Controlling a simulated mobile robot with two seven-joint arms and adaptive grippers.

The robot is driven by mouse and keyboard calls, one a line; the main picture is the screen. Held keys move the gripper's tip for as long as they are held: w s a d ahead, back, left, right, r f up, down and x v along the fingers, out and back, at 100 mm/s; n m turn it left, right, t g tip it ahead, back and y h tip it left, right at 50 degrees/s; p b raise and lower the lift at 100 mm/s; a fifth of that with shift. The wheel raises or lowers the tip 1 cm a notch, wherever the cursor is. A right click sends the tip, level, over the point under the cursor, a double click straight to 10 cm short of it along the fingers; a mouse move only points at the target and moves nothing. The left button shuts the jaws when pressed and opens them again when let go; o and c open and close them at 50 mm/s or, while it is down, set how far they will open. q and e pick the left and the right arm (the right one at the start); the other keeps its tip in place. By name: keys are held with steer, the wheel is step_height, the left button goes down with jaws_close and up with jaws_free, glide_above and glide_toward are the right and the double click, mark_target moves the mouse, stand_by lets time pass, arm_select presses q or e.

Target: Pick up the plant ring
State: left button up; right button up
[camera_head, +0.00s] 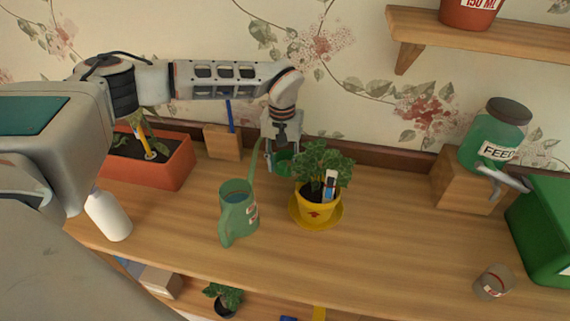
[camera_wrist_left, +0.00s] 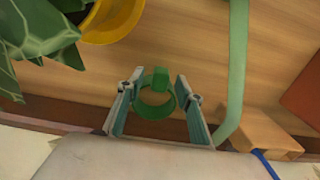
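The plant ring is a green band with a small tab, seen in the left wrist view (camera_wrist_left: 155,100) between my left gripper's fingers. In the head view the left gripper (camera_head: 282,155) points down behind the potted plant, near the back of the bench; green shows between its fingers. The fingers (camera_wrist_left: 160,100) are spread to either side of the ring, with small gaps visible. Whether the ring touches the bench is unclear. My right gripper is not in view.
A leafy plant in a yellow pot (camera_head: 317,207) on a yellow saucer stands just right of the gripper. A green watering can (camera_head: 238,214) is at front left, its spout rising close to the gripper. A wooden block (camera_head: 222,142) is behind. Bench front is mostly clear.

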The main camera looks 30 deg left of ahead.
arm_select(q)
steer(key=shift+f, duration=0.55)
jaws_close()
steer(key=shift+r, duration=0.1)
